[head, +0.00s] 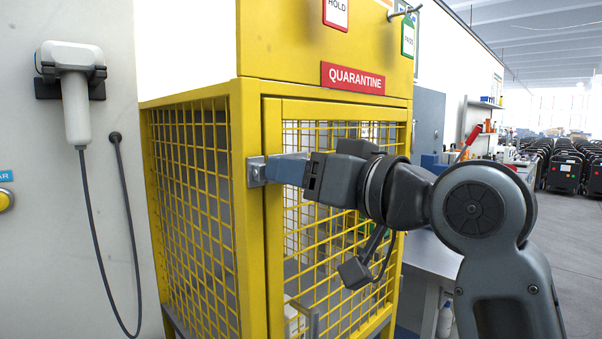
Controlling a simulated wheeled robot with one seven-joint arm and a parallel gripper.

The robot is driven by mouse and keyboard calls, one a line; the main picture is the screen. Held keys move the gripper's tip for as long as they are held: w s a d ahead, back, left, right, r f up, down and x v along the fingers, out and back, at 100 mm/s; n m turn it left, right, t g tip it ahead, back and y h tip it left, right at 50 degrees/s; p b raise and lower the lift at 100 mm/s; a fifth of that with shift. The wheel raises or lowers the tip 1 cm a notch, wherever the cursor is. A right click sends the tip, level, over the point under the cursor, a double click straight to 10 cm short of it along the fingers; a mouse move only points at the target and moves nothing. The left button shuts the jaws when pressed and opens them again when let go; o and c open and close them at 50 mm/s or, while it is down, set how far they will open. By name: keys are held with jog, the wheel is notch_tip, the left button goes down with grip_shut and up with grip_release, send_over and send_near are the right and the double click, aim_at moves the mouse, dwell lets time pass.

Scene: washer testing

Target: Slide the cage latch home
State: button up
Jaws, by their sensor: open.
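The yellow quarantine cage (247,200) stands in the middle of the head view, with a mesh door (275,235) in its front. The cage latch (256,171) is a small grey metal piece at the door's left edge, against the corner post. My gripper (278,168) reaches in from the right, with its blue-grey fingers at the latch. The fingers hide most of the latch, so I cannot tell how far its bolt is slid or whether they touch it. My gripper is open.
A red QUARANTINE sign (353,78) is on the cage's top panel, with hanging tags above. A white handheld device (75,90) with a cable hangs on the wall at left. A workbench (432,255) stands right of the cage, behind my arm.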

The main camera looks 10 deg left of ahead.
jog(key=shift+d, duration=0.1)
jog(key=b+v, duration=0.1)
jog(key=v, duration=0.6)
jog(key=shift+s+d, duration=0.25)
